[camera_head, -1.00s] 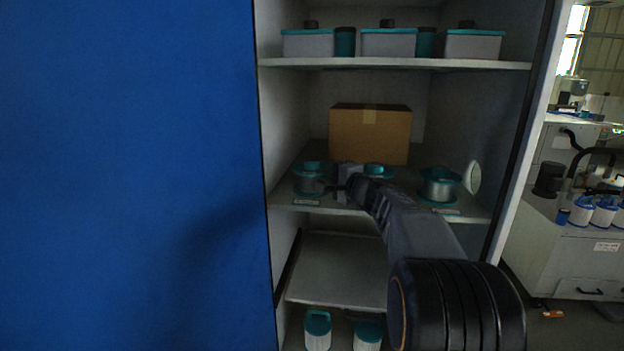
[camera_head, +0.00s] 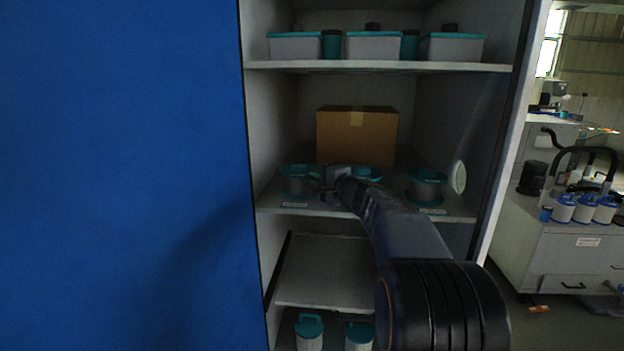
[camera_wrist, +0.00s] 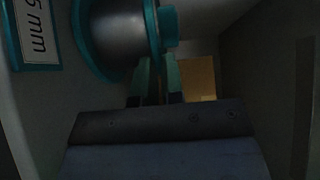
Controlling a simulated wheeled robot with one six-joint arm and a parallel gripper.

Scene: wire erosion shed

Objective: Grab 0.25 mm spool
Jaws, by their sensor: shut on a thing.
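A spool with teal flanges and a grey winding (camera_head: 298,181) stands at the left of the middle cabinet shelf, behind a small label. In the wrist view this spool (camera_wrist: 118,28) fills the upper left, beside a label (camera_wrist: 35,30) on which only "5 mm" can be read. My gripper (camera_head: 317,184) is at the right side of the spool. In the wrist view its fingers (camera_wrist: 153,72) are close together at the spool's teal edge, shut on it. The exact contact is dark and partly hidden.
A second spool (camera_head: 368,173) is partly hidden behind my arm, and a third (camera_head: 427,184) stands at the right of the shelf. A cardboard box (camera_head: 356,136) is behind them. The shelf above (camera_head: 380,67) holds lidded boxes. A blue panel (camera_head: 120,170) borders the left.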

